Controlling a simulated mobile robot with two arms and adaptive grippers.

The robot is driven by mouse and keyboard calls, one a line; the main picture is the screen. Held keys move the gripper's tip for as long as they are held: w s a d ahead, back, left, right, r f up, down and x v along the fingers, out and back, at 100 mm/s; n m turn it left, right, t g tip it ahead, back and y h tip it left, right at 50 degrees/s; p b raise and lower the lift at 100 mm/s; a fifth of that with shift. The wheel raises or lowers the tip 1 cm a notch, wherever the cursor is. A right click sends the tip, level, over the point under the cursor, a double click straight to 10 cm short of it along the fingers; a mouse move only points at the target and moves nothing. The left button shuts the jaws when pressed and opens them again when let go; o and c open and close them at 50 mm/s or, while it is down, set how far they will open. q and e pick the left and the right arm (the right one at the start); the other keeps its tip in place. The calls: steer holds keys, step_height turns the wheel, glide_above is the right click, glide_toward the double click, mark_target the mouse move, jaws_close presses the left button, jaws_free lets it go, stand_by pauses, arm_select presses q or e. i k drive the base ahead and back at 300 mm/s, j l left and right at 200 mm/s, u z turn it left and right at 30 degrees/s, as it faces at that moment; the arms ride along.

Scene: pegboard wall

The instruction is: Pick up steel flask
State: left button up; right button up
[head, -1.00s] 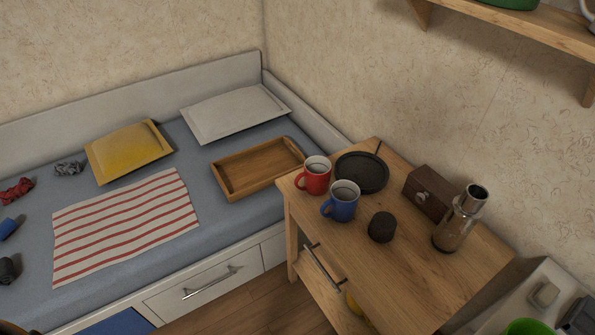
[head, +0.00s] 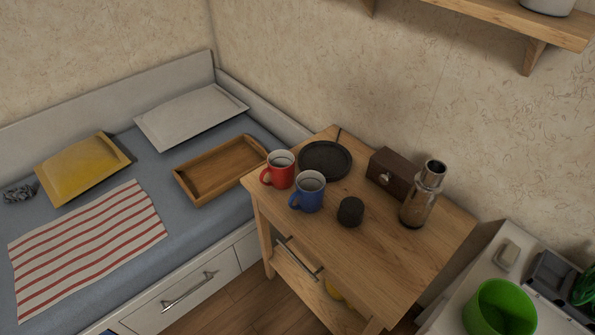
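The steel flask (head: 420,200) stands upright on the wooden side table (head: 385,265), toward its right back part. It has a shiny body, a narrower neck and an open-looking top. It is beside the dark brown box, and nothing hides its front. Neither of my grippers shows in the head view.
A red mug (head: 280,170), a blue mug (head: 308,192), a small black object (head: 350,211), a dark round pan (head: 325,159) and a brown box (head: 391,173) share the table. A shelf (head: 520,22) juts from the wall above. A green bowl (head: 500,308) stands on a white surface at lower right.

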mark_target(426, 186)
steer(key=j+z, duration=0.45)
steer(key=j, duration=0.2)
steer(key=j+z, duration=0.45)
steer(key=j, duration=0.2)
steer(key=k+j+z, duration=0.1)
steer(key=j+z, duration=0.35)
steer(key=j, duration=0.15)
